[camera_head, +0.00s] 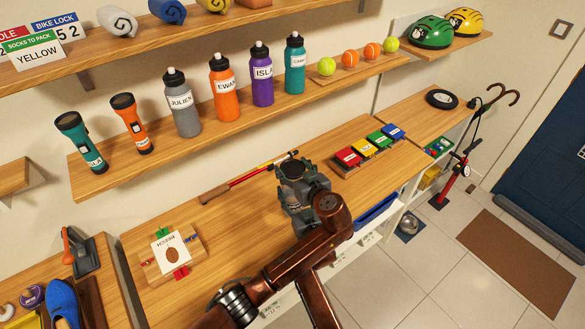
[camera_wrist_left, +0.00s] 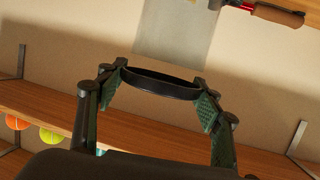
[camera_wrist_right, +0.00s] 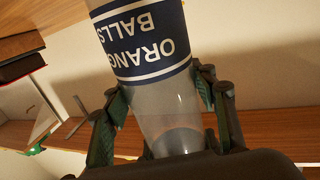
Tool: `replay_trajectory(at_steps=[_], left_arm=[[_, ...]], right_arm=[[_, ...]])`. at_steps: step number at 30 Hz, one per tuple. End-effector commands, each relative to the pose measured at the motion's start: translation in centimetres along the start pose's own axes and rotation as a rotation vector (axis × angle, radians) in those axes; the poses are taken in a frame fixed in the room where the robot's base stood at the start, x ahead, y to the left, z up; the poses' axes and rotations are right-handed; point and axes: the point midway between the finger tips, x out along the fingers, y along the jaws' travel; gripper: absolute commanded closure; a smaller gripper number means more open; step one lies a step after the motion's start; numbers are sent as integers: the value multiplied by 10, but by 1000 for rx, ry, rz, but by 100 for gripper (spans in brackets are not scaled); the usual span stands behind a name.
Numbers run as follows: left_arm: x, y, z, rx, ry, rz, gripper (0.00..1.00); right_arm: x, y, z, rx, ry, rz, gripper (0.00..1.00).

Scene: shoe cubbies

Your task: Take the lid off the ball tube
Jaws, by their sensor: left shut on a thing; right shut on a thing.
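In the left wrist view my left gripper (camera_wrist_left: 154,84) is shut on the black lid (camera_wrist_left: 158,86), a round band between its green-padded fingers. The clear tube (camera_wrist_left: 180,28) shows just beyond the lid; I cannot tell whether they touch. In the right wrist view my right gripper (camera_wrist_right: 163,92) is shut around the ball tube (camera_wrist_right: 150,45), which has a blue "ORANGE BALLS" label and a clear lower part. In the head view my left gripper (camera_head: 298,190) is over the bench, with the dark round lid (camera_head: 291,168) at its top. My arms hide most of the tube there.
Bottles (camera_head: 223,88), flashlights (camera_head: 130,122) and loose balls (camera_head: 350,58) stand on the shelf above.

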Motion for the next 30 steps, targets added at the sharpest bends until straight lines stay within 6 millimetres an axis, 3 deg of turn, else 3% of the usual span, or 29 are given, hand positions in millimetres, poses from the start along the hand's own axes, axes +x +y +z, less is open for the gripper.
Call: replay_trajectory(at_steps=[10,17,18,26,30], left_arm=[[-11,1,-35,-3,1,1,69],[-11,0,-38,0,1,0,69],[-11,0,-38,0,0,0,69],[-11,0,-37,0,0,0,69],[-11,0,-37,0,0,0,69]], right_arm=[[0,0,0,0,1,0,91],[0,0,0,0,1,0,91],[0,0,0,0,1,0,46],[0,0,0,0,1,0,28],[0,0,0,0,0,0,27]])
